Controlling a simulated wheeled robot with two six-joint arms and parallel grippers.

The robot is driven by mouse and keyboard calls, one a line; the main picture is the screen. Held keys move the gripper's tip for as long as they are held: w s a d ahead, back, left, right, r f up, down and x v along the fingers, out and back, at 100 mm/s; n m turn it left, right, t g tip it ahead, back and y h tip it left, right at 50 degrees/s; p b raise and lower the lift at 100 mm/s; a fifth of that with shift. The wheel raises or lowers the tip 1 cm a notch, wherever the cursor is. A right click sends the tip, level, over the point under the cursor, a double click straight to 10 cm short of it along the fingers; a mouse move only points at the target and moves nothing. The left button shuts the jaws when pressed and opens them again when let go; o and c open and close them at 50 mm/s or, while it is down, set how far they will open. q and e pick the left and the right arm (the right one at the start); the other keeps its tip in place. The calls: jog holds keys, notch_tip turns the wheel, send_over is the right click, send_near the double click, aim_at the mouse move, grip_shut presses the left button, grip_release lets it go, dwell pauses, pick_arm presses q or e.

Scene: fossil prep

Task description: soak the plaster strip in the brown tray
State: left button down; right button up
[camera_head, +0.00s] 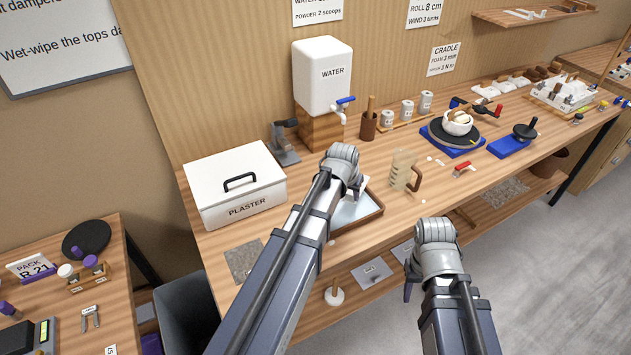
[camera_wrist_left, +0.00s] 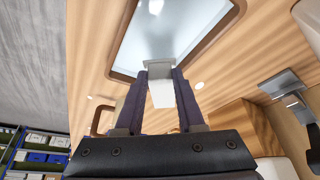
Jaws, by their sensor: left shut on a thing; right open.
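The brown tray (camera_head: 371,218) stands on the bench, partly hidden behind my left arm in the head view. In the left wrist view the brown tray (camera_wrist_left: 205,48) shows its brown rim and a pale, shiny inside. My left gripper (camera_wrist_left: 160,78) is shut on a small whitish strip (camera_wrist_left: 161,94), which I take as the plaster strip. It overlaps the near edge of the tray in that view; I cannot tell whether it touches the liquid. In the head view the left fingers are hidden by the wrist. My right gripper (camera_head: 408,290) is open, low in front of the bench edge.
A white plaster box (camera_head: 235,185) stands left of the tray. A water tank (camera_head: 322,75) with a blue tap is behind it. A beige jug (camera_head: 402,168) stands right of the tray. A black-and-blue turntable (camera_head: 452,135) with a bowl is farther right.

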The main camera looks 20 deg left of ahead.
pick_arm(q)
jog(key=s+a+r+m+h+p, duration=0.2)
jog(key=s+a+r+m+p, duration=0.1)
jog(key=m, duration=0.4)
jog(key=shift+a+r+g+h+p, duration=0.15)
jog(key=shift+r+g+h+p, duration=0.15)
jog(key=shift+r+g+p, duration=0.15)
jog(key=shift+f, duration=0.1)
notch_tip(320, 180, down, 9)
jog(key=b, duration=0.9)
dwell(0.8)
notch_tip(320, 180, up, 6)
jog(key=p, duration=0.5)
jog(key=shift+p, duration=0.35)
dwell(0.7)
notch_tip(320, 180, up, 5)
jog(key=p, duration=0.5)
